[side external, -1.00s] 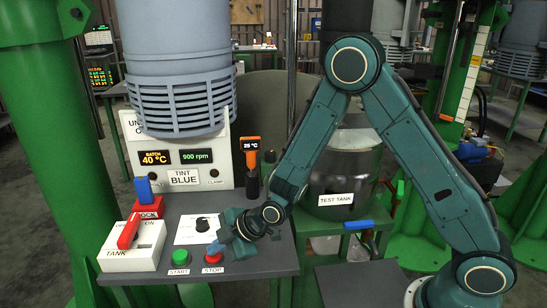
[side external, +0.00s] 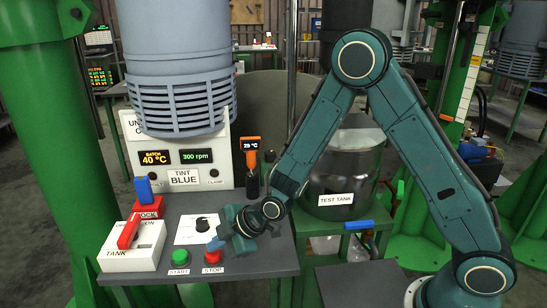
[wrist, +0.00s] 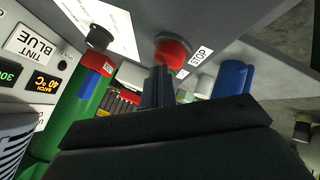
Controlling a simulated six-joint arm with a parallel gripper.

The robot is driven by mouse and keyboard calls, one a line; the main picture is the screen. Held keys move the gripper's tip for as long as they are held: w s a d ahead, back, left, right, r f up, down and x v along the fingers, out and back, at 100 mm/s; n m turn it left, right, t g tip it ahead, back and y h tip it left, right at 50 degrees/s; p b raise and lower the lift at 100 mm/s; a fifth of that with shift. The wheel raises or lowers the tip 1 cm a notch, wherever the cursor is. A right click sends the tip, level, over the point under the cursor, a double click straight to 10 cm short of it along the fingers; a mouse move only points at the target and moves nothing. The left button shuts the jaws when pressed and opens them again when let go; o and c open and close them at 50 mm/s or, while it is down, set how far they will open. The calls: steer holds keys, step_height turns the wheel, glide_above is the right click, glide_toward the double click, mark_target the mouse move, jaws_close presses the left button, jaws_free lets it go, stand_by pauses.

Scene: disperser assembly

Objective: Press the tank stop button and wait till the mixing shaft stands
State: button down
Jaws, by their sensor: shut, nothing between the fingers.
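The red stop button (side external: 213,257) sits on the front of the grey control panel, above its STOP label. It also shows in the wrist view (wrist: 172,52), by the tips of the dark fingers. My gripper (side external: 215,244) is shut and empty, its tip just behind and above the button; a small gap seems to show, but contact is hard to judge. The speed display (side external: 196,156) reads 300 rpm. The test tank (side external: 343,170) stands right of the panel. I cannot make out the mixing shaft itself.
The green start button (side external: 180,257) is just left of the stop button. The white tank switch box (side external: 133,246) with a red lever stands at the panel's left. A dial (side external: 202,224) is close behind my gripper. A handheld thermometer (side external: 251,160) stands at the back right.

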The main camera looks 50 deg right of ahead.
mark_target(218, 253)
steer(key=shift+r, duration=0.6)
steer(key=shift+r, duration=0.1)
steer(key=shift+r, duration=2.45)
steer(key=s+d+r+m+g+h, duration=0.1)
steer(key=s+d+r+m, duration=0.25)
steer(key=s+r, duration=0.3)
steer(key=s+d+r+m+h, duration=0.1)
steer(key=s+d+r+m, duration=0.2)
steer(key=s+d+r, duration=0.3)
steer(key=s+d+r+m, duration=0.1)
steer(key=s+m, duration=0.1)
steer(key=s, duration=0.4)
steer(key=s+d+r+m+g+h, duration=0.1)
steer(key=s+d+m, duration=0.1)
steer(key=s, duration=0.4)
steer(key=s+d+r+m+h, duration=0.1)
steer(key=s+d+r+m, duration=0.1)
steer(key=s+m, duration=0.2)
steer(key=shift+s+g, duration=0.3)
steer(key=shift+s, duration=0.6)
